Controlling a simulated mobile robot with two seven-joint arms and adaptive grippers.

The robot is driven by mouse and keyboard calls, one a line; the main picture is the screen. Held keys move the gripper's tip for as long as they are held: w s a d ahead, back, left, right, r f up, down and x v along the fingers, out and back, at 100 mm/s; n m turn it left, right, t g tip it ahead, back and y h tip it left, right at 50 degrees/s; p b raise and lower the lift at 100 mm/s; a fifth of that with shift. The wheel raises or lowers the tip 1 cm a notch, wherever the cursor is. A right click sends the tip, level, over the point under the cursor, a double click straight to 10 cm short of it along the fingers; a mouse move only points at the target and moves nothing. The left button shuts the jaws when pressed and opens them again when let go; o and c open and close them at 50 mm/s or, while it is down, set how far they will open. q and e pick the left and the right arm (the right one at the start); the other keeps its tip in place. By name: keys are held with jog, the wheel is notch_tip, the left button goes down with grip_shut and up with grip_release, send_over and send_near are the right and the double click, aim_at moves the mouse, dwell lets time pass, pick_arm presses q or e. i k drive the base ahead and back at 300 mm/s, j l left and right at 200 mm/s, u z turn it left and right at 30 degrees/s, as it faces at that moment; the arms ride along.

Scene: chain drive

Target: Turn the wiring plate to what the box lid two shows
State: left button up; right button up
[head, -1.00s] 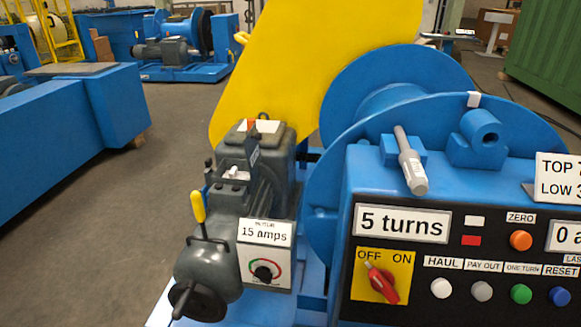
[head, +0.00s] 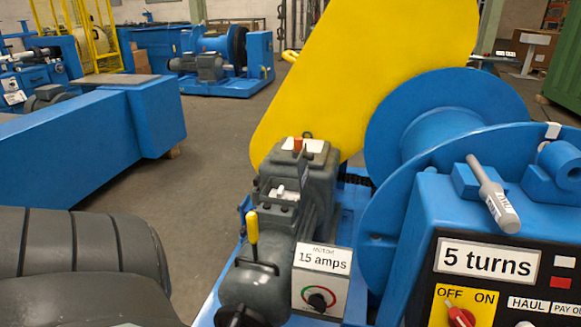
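The grey motor (head: 262,265) stands on the blue base in the middle of the head view. On top of it is an open terminal box (head: 276,205) with a small white part (head: 284,192) inside, which may be the wiring plate. It is too small to read which way it is turned. A grey upright flap (head: 305,183) by the box may be its lid; its marking cannot be read. No gripper fingers show in the view.
A yellow lever (head: 252,227) sticks up from the motor. A meter box reading "15 amps" (head: 322,262) stands right of it. The blue drum (head: 440,110), yellow guard (head: 365,70) and control panel (head: 490,290) crowd the right. Open floor (head: 215,150) lies to the left.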

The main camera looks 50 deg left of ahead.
aim_at(280, 194)
jog(key=k+j+z, duration=0.2)
jog(key=j+z, duration=0.2)
jog(key=k+j+z, duration=0.25)
jog(key=z, duration=0.15)
jog(key=k+j+z, duration=0.3)
jog(key=z, duration=0.15)
jog(key=k+j+z, duration=0.2)
jog(key=k+z, duration=0.45)
jog(key=z, duration=0.15)
jog(key=k+j+z, duration=0.1)
jog(key=k+j, duration=0.15)
jog(key=k, duration=0.25)
jog(key=k+j+z, duration=0.1)
jog(key=k+j, duration=0.15)
jog(key=k, duration=0.25)
jog(key=k+j+u, duration=0.1)
jog(key=j, duration=0.25)
jog(key=k+j, duration=0.15)
jog(key=j, duration=0.2)
jog(key=k+j+u, duration=0.15)
jog(key=j, duration=0.2)
jog(key=k+j, duration=0.1)
jog(key=j, duration=0.25)
jog(key=u, duration=0.05)
